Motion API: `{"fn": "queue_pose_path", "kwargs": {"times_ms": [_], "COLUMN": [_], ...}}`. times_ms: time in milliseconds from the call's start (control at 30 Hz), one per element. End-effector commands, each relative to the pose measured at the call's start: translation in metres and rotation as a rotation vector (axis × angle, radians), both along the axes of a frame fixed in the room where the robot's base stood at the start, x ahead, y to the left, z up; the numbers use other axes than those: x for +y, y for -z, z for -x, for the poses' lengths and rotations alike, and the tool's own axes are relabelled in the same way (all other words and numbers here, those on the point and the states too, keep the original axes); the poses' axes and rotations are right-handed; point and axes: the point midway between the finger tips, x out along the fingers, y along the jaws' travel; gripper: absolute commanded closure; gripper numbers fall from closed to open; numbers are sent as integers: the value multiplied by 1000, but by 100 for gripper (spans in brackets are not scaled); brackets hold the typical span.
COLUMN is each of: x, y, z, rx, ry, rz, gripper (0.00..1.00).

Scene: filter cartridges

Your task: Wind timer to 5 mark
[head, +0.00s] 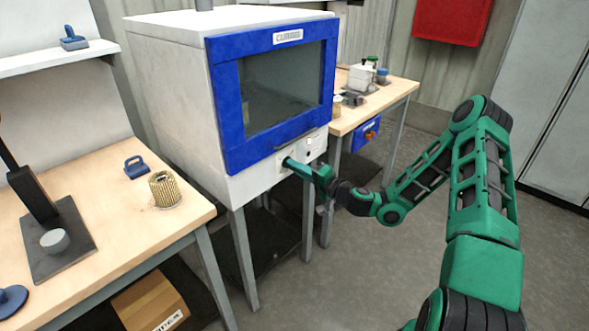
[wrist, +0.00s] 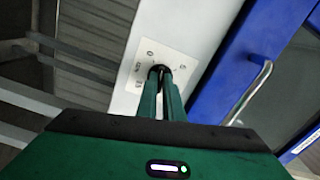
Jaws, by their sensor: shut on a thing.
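The timer plate (wrist: 143,52) is a pale panel with small dark marks on the front of the white oven below its blue door. In the wrist view my gripper (wrist: 161,78) has its green fingers close together on the dark timer knob (wrist: 155,70), seen at the middle of the plate. The fingers hide most of the knob, and I cannot read which mark it points to. In the head view my gripper (head: 288,162) reaches the oven's (head: 178,110) lower front strip, and the knob is hidden behind it.
The oven door handle (wrist: 258,80) stands out close to the right of my gripper in the wrist view. A wooden table (head: 110,235) with a ribbed filter cartridge (head: 165,190) is at the left. Another bench (head: 370,103) stands behind right. The floor at right is open.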

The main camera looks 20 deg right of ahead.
Motion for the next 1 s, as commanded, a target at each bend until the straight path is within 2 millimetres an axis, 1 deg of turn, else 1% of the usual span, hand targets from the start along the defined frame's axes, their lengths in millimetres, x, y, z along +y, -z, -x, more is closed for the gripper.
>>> {"fn": "queue_pose_path", "kwargs": {"times_ms": [33, 700, 1000], "x": [-2, -3, -3], "y": [3, 4, 4], "z": [0, 1, 1], "rx": [28, 361, 494], "ry": [5, 8, 9], "rz": [-33, -575, -794], "gripper": [100, 100, 100]}}
